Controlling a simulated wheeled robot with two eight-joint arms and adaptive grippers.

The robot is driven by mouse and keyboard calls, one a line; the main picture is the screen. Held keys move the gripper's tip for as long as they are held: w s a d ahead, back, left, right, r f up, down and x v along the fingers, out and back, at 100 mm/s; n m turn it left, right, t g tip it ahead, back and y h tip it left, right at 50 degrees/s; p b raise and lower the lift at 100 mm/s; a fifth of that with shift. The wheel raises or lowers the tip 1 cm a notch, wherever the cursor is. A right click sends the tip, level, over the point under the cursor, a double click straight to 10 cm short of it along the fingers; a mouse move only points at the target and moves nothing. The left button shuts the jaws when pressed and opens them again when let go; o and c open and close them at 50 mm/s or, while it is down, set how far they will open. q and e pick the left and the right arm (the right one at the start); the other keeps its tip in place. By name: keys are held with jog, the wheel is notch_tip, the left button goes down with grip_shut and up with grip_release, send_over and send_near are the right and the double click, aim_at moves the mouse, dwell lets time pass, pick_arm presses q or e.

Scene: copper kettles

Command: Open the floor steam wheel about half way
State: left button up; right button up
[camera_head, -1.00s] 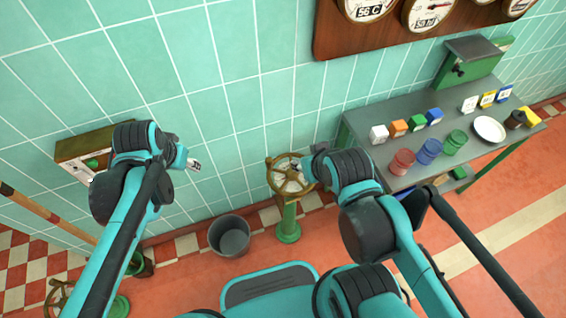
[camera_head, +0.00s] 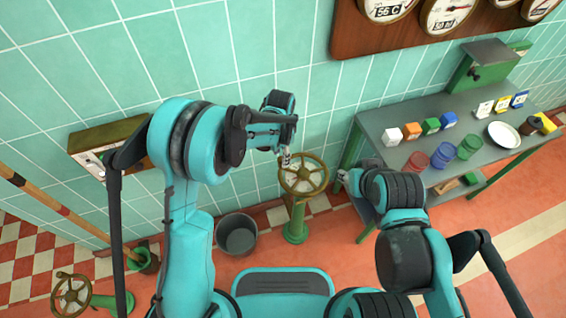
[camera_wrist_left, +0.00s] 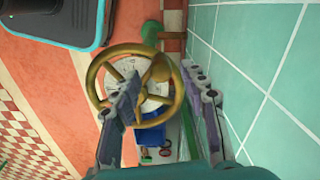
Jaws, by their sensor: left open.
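A brass handwheel (camera_head: 304,174) stands on a green floor pedestal (camera_head: 296,222) near the tiled wall; it also shows in the left wrist view (camera_wrist_left: 126,49). My left gripper (camera_head: 286,158) is at the wheel's upper left rim in the head view. In the left wrist view my left gripper (camera_wrist_left: 160,85) is open, with part of the wheel showing between its fingers; I cannot tell whether they touch it. My right gripper (camera_head: 342,178) is just right of the wheel, apart from it; its fingers are too small to read. A second brass handwheel (camera_head: 72,293) is at the lower left.
A grey bucket (camera_head: 237,236) stands left of the pedestal. A grey bench (camera_head: 400,118) with small boxes, coloured pots and a white plate (camera_head: 505,134) is at the right. A wall box (camera_head: 105,142) and a wooden pole (camera_head: 50,210) are at the left.

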aim_at(281, 158)
pick_arm(q)
notch_tip(281, 158, down, 4)
jog(key=shift+f+b, duration=0.25)
jog(key=shift+b, duration=0.4)
grip_shut()
jog(key=shift+w, duration=0.1)
